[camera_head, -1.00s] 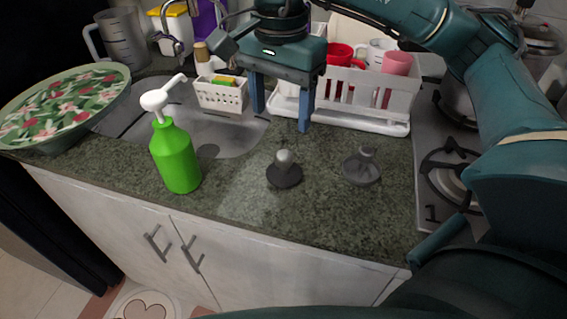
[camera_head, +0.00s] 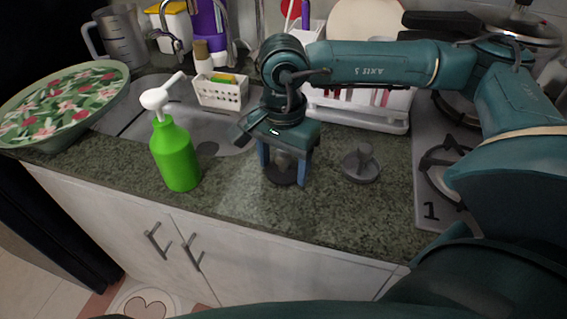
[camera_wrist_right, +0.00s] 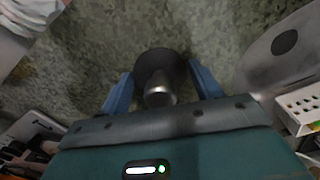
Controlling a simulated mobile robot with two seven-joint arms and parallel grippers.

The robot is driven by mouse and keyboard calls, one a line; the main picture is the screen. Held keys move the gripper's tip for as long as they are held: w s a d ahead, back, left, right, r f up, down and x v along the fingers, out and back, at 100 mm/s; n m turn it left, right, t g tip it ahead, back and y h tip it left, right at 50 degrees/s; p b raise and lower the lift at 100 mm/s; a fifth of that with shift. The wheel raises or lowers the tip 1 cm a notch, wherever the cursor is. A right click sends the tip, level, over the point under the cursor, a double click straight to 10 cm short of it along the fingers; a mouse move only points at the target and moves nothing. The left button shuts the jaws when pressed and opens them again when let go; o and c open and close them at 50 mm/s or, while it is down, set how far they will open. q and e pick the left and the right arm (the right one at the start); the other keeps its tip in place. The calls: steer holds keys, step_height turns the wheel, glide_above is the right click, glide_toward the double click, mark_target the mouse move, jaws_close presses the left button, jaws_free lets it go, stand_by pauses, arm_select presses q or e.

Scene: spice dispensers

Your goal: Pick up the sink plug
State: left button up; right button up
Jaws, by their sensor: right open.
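A sink plug (camera_head: 283,178) with a dark round base and a grey metallic knob stands on the green counter. In the right wrist view the plug (camera_wrist_right: 160,82) lies between the two blue fingers. My right gripper (camera_head: 285,174) points down over it with a finger on each side, open, with gaps between the fingers and the knob. The gripper also shows in the wrist view (camera_wrist_right: 162,88). The gripper partly hides the plug in the head view. A second grey round piece with a stem (camera_head: 361,164) stands to the right. My left gripper is not in view.
A green pump bottle (camera_head: 175,155) stands to the left on the counter. Behind are the sink (camera_head: 215,135), a small white basket (camera_head: 221,92) and a white dish rack (camera_head: 360,108). The stove (camera_head: 440,165) is at the right. Counter in front of the plug is clear.

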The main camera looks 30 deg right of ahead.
steer(key=shift+c, duration=0.3)
steer(key=c, duration=0.5)
steer(key=shift+c, duration=0.2)
